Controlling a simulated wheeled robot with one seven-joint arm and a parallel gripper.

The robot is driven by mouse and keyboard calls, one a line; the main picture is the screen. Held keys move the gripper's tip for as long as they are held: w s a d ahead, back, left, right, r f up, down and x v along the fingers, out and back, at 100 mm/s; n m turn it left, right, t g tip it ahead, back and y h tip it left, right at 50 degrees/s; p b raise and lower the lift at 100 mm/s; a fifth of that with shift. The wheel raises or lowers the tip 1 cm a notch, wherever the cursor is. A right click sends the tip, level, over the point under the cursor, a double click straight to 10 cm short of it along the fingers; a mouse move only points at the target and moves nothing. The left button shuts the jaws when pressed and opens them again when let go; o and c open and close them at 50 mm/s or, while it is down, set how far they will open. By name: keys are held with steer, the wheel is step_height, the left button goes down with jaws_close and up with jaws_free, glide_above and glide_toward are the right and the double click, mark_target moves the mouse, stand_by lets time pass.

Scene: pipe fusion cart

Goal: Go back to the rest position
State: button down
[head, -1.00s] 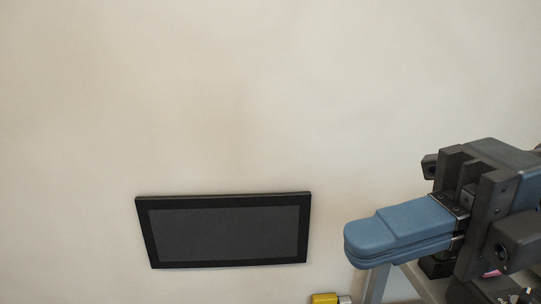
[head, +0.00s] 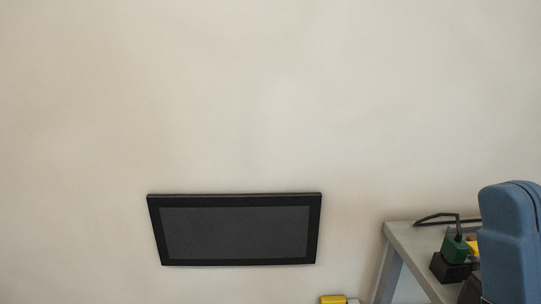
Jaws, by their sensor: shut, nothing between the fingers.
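A black-framed screen (head: 236,230) is on the pale wall, left of the cart. On the cart are a green block (head: 455,247) with a black cable and a black box (head: 449,268). A yellow item (head: 333,299) shows at the bottom edge. The wall's upper area is clear.

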steer(key=s+d+f+m+g+h, duration=0.1)
steer(key=s+f+m+g+h, duration=0.25)
steer(key=f, duration=0.45)
steer(key=s+d+f+m+g+h, duration=0.25)
steer(key=s+f+h, duration=0.2)
steer(key=f, duration=0.35)
steer(key=s+d+f+m+g+h, duration=0.1)
steer(key=s+f+m+g+h, duration=0.3)
steer(key=f, duration=0.3)
steer(key=s+d+f+n+g, duration=0.1)
steer(key=s+d+f+g, duration=0.1)
steer(key=s+f+g, duration=0.2)
steer(key=s+f, duration=0.2)
steer(key=s, duration=0.2)
steer(key=shift+d+f+n, duration=0.25)
steer(key=shift+f+n, duration=0.05)
